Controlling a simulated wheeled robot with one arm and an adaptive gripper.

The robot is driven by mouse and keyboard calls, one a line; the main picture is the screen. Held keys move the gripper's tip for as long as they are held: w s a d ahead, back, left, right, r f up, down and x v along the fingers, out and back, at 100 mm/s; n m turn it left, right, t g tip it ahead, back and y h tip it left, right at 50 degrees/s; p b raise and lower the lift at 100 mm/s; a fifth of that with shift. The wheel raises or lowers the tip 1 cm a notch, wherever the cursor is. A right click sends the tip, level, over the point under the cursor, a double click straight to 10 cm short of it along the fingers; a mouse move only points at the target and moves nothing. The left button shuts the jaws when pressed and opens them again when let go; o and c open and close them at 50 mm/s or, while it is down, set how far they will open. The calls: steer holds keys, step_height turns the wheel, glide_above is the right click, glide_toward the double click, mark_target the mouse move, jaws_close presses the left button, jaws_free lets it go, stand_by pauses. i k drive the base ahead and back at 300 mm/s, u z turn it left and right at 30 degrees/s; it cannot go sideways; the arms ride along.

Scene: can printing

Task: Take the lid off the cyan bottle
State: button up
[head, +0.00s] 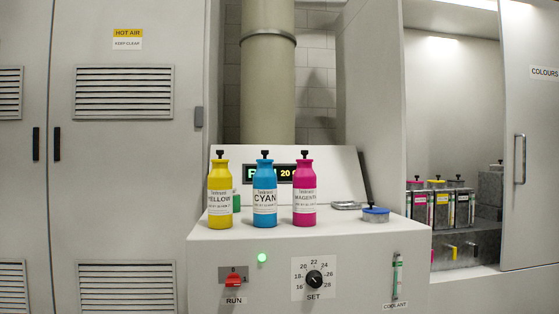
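The cyan bottle (265,201) stands upright on top of the white control cabinet, between a yellow bottle and a magenta bottle. It has a white label reading CYAN. Its black lid (264,155), with a small knob on top, sits on its neck. My gripper is not in the head view, so its state is hidden.
The yellow bottle (220,196) and magenta bottle (304,194) stand close on either side, both with black lids. A small blue-topped tin (375,214) is on the cabinet (330,236) at right. A tilted display panel (340,171) rises behind. An open cupboard at right holds several colour containers.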

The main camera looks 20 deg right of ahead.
mark_target(264, 153)
steer(key=z, duration=0.1)
steer(key=k, duration=0.45)
steer(key=u, duration=1.05)
steer(key=i, duration=1.15)
steer(key=z, duration=0.5)
